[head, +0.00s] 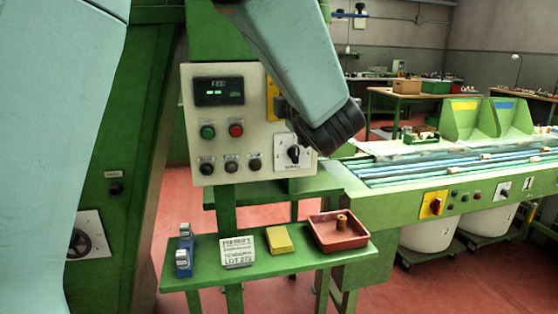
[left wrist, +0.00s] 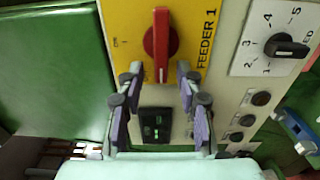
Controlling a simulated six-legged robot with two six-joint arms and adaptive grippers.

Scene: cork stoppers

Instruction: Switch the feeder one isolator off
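The feeder one isolator is a red rotary handle (left wrist: 160,45) on a yellow plate (left wrist: 195,20) marked FEEDER 1. In the left wrist view the handle lies upright in the picture, its lower end between my fingertips. A small label left of it is too small to read surely. My left gripper (left wrist: 158,80) is open, one finger on each side, with gaps to the handle. In the head view only a strip of the yellow plate (head: 272,92) shows; my arm hides the handle and most of the gripper. My right gripper is not in view.
The control panel (head: 218,125) also carries a display (head: 219,91), green and red buttons, several small black knobs and a numbered selector (head: 293,153) close to the isolator. Below is a green shelf (head: 275,262) with a red tray (head: 338,240). A conveyor (head: 450,165) stands right.

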